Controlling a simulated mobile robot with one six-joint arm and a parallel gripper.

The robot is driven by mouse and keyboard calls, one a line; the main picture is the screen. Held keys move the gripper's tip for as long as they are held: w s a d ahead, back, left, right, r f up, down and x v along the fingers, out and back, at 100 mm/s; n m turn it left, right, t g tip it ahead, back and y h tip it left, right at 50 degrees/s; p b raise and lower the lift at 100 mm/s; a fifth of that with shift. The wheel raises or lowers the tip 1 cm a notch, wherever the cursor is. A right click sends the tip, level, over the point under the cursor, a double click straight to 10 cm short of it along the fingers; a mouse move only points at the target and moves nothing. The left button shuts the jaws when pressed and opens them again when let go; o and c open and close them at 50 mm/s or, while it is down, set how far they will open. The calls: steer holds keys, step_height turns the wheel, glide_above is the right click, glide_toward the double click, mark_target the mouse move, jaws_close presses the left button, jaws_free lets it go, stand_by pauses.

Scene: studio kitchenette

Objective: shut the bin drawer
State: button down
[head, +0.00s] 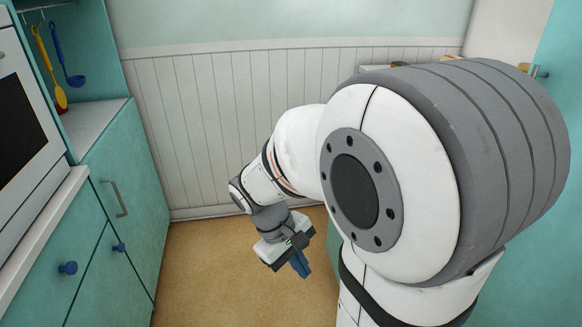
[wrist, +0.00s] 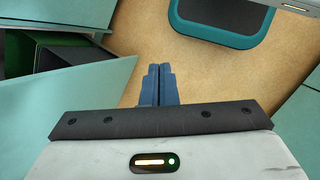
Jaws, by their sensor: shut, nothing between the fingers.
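The bin drawer shows at the left of the wrist view, standing open. Its pale teal front panel (wrist: 65,85) runs slantwise, and behind it are a green bin (wrist: 22,50) and a dark grey space beside it. My gripper (wrist: 159,72) has its blue fingers together and empty, over the tan floor to the right of the panel, apart from it in the picture. In the head view my gripper (head: 301,264) hangs low, fingers pointing down. The bin drawer cannot be made out there; my arm covers much of the right side.
A teal-rimmed object with a dark grey middle (wrist: 222,18) lies at the top of the wrist view. Teal cabinets (head: 115,190) with handles and knobs and an oven (head: 25,125) stand at left in the head view. The tan floor (head: 215,270) between is clear.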

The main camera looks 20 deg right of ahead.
steer(key=w+d+f+n+g+h+p, duration=0.1)
steer(key=w+d+f+n+h, duration=0.4)
steer(key=w+d+n+h, duration=0.15)
steer(key=w+d+f+n+h+p, duration=0.1)
steer(key=w+d+f+n+h, duration=0.3)
steer(key=w+d+n+h, duration=0.3)
steer(key=s+d+m+b, duration=0.1)
steer(key=s+d, duration=0.1)
steer(key=d, duration=1)
steer(key=shift+s+d, duration=0.15)
steer(key=shift+s, duration=0.25)
steer(key=shift+m, duration=0.25)
